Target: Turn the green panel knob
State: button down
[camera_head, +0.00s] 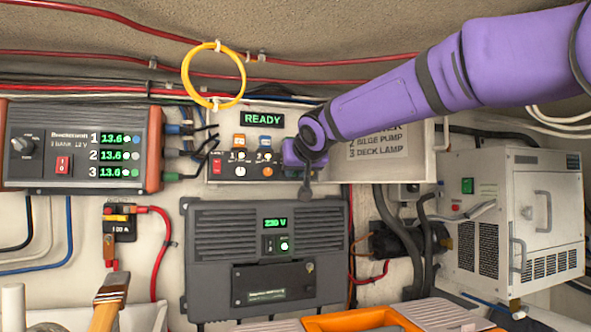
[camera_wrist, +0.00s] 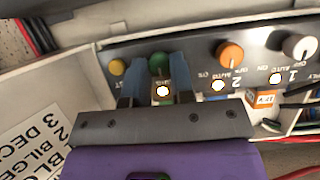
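My gripper (camera_wrist: 159,60) has one blue-grey finger on each side of the green knob. The fingertips sit close against its sides with no clear gap, so it looks shut on it. In the head view my gripper (camera_head: 303,165) is at the right part of the panel (camera_head: 223,168) and hides the green knob. The knob's pointer direction is not readable.
A white knob (camera_wrist: 299,45) and lit lamps are also on the panel. A lettered label sheet (camera_head: 377,142) is right of it. A READY display (camera_head: 262,118) and a yellow cable loop (camera_head: 213,75) are above, a grey 230 V unit (camera_head: 215,262) below.

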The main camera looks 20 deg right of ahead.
dwell(0.3)
jog(key=n+h, duration=0.2)
jog(key=n, duration=0.1)
jog(key=shift+a, duration=0.15)
jog(key=shift+a+f+n+t+h, duration=0.15)
jog(key=shift+n+h, duration=0.35)
jog(key=shift+n, duration=0.25)
jog(key=shift+a+r+n+t+h, duration=0.15)
jog(key=shift+n+h, duration=0.35)
jog(key=shift+n, duration=0.25)
jog(key=shift+d+f, duration=0.1)
jog(key=shift+f, duration=0.05)
jog(key=c, duration=1)
grip_release()
